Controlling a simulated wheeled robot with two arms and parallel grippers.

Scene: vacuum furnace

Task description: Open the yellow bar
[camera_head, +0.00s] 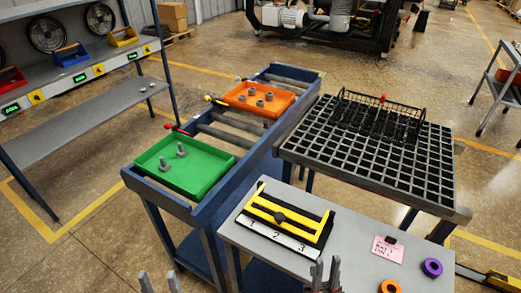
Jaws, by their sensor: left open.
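The yellow bar (262,213) lies across a black fixture on the grey table, with a black knob (280,217) at its middle. A second yellow strip runs behind it, and a white strip marked 1, 2, 3 (276,237) lies in front. My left gripper (159,283) is at the bottom edge, left of the table and well apart from the fixture; its fingers are spread and empty. My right gripper (326,273) is at the table's front edge, in front and right of the fixture. Its fingers are apart with nothing visible between them. Neither gripper touches the bar.
A pink note (388,249), a purple ring (432,268) and an orange ring (389,287) lie on the table's right. Behind stand a roller conveyor with a green tray (205,176) and an orange tray (248,97), and a black grid rack (350,160) with a wire basket (380,116).

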